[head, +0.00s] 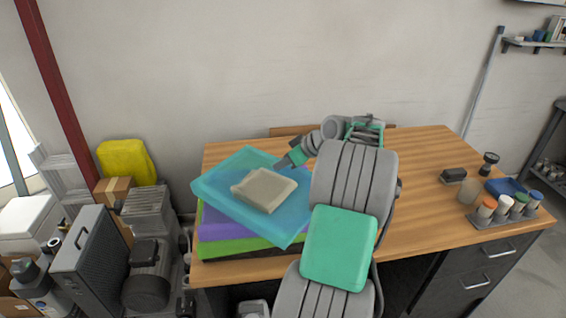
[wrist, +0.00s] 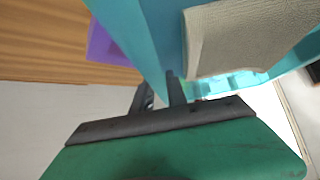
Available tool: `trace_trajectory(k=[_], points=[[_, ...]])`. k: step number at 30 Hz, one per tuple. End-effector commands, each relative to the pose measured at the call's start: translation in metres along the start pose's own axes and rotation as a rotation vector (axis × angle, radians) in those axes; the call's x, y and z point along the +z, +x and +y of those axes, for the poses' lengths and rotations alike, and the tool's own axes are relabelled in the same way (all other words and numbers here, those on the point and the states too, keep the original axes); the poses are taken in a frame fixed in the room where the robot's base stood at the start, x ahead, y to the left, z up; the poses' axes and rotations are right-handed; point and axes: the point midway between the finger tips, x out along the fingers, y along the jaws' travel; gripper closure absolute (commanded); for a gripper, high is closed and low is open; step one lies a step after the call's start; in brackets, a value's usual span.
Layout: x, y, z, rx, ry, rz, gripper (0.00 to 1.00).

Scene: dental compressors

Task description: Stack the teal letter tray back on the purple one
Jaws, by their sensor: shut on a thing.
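The teal letter tray (head: 222,193) is above the purple letter tray (head: 213,226) on the left of the desk in the head view, turned and tilted relative to it. A beige block-like item (head: 264,189) lies in the teal tray. My gripper (head: 289,160) is shut on the teal tray's far right edge. In the wrist view my gripper's fingers (wrist: 160,92) pinch the teal wall (wrist: 145,40), with the beige item (wrist: 250,38) close by. A corner of the purple tray (wrist: 106,45) shows lower down. Whether the teal tray touches the purple one is unclear.
A green tray (head: 235,249) lies under the purple one. The wooden desk (head: 425,205) is clear between my arm and the small dark block (head: 453,175). A rack of several capped jars (head: 505,213) and a blue dish (head: 507,187) stand at the right.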

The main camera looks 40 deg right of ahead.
Motion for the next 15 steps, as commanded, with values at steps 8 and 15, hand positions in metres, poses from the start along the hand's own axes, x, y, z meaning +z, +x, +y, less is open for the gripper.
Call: trace_trajectory(k=[8,15], points=[[0.0009,0.0008,-0.0001,0.000,0.000,0.000,0.66],[0.0008,0.0007,-0.0001,0.000,0.000,0.000,0.60]])
